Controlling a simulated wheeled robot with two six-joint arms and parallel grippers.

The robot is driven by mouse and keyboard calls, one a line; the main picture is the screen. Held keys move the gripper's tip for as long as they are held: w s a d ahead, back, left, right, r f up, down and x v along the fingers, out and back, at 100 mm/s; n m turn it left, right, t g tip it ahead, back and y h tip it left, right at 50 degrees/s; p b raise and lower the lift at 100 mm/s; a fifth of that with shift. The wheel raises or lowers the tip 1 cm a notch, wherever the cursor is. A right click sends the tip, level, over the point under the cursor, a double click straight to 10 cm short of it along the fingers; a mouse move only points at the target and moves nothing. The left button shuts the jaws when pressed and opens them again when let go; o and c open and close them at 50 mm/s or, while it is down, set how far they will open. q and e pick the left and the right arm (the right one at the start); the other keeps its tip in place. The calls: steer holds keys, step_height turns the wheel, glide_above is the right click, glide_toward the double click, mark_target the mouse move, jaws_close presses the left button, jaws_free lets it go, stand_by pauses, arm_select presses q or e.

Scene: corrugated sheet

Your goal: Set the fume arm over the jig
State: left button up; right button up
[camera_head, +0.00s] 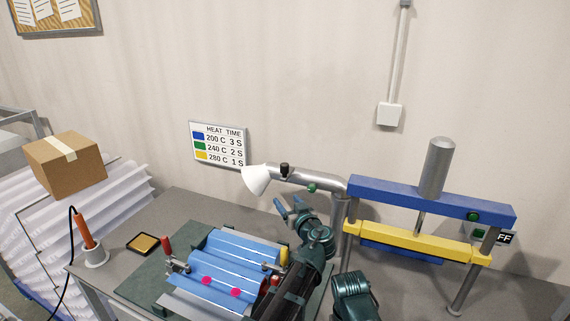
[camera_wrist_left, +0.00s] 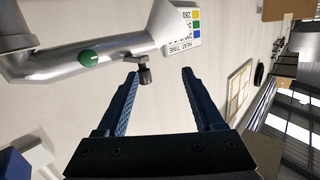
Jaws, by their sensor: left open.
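The fume arm (camera_head: 318,181) is a grey tube on a post, with a white hood (camera_head: 257,179) at its left end, a black knob (camera_head: 284,170) on top and a green knob (camera_head: 312,187) on its side. The jig (camera_head: 184,302) on the bench holds blue corrugated sheet (camera_head: 229,268) with two pink marks; the hood hangs behind and above it. My left gripper (camera_head: 289,208) is open and empty, below the tube. In the left wrist view, the black knob (camera_wrist_left: 144,74) shows close to the left fingertip of my gripper (camera_wrist_left: 160,73); contact is unclear. My right gripper is not seen.
A blue and yellow press (camera_head: 430,200) stands right of the fume arm. A soldering iron (camera_head: 84,230) in a stand and a small tray (camera_head: 144,244) sit left of the jig. A cardboard box (camera_head: 65,165) rests on stacked white sheets (camera_head: 125,190). My arm hides the jig's right side.

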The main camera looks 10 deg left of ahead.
mark_target(286, 170)
arm_select(q)
step_height(286, 170, up, 4)
steer(key=w+d+t, duration=0.2)
steer(key=w, duration=0.1)
steer(key=shift+h, duration=0.3)
steer(key=x, duration=1.3)
steer(key=shift+w+f, duration=0.1)
steer(key=shift+f, duration=0.1)
jaws_close()
stand_by(0.6)
